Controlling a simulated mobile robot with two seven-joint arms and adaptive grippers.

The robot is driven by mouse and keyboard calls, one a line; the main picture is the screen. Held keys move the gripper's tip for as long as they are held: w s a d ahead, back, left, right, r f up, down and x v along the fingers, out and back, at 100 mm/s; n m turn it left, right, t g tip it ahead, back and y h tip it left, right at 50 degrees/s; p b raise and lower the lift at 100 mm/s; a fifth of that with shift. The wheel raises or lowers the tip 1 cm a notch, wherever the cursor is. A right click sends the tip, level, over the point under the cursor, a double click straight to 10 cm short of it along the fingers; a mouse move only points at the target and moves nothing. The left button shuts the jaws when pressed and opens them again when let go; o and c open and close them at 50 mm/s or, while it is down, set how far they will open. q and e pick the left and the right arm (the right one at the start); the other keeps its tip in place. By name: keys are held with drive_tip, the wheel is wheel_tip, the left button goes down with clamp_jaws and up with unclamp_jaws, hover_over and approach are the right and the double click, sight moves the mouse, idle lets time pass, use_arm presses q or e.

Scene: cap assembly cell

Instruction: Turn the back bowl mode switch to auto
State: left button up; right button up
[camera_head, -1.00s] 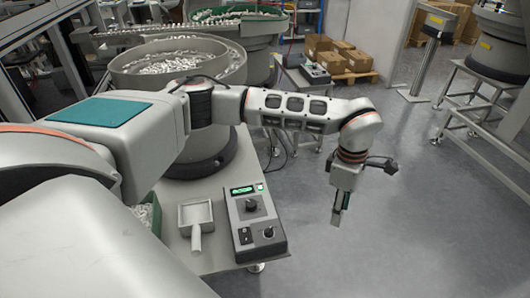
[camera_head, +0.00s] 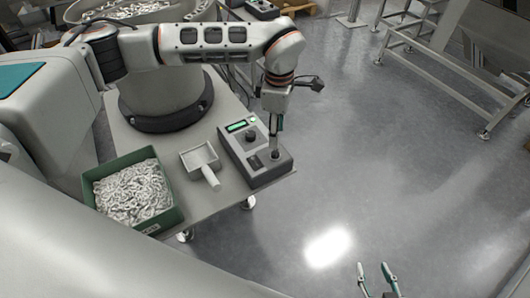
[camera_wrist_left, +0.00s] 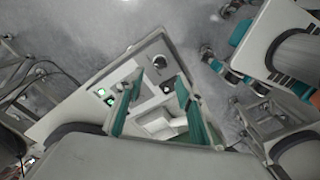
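The near control box (camera_head: 240,158) is grey with a green display, a black knob (camera_head: 251,137) and a rocker switch. My left gripper (camera_head: 275,148) points down over the box's right end and covers most of the small switch there. In the left wrist view, a round switch (camera_wrist_left: 160,62) shows on the panel, just beyond and between the two teal fingers of my left gripper (camera_wrist_left: 158,79), which stand apart. Contact cannot be told. The switch labels are unreadable. My right gripper (camera_head: 376,267) is open and empty over the floor at the bottom.
A grey scoop (camera_head: 201,160) lies on the table (camera_head: 222,198) left of the box. A green bin (camera_head: 178,215) of pale parts stands farther left. Another control box (camera_head: 262,9) is at the top edge, near a feeder bowl.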

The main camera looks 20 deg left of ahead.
sight(275, 151)
use_arm(q)
drive_tip(key=shift+f, duration=3.95)
clamp_jaws()
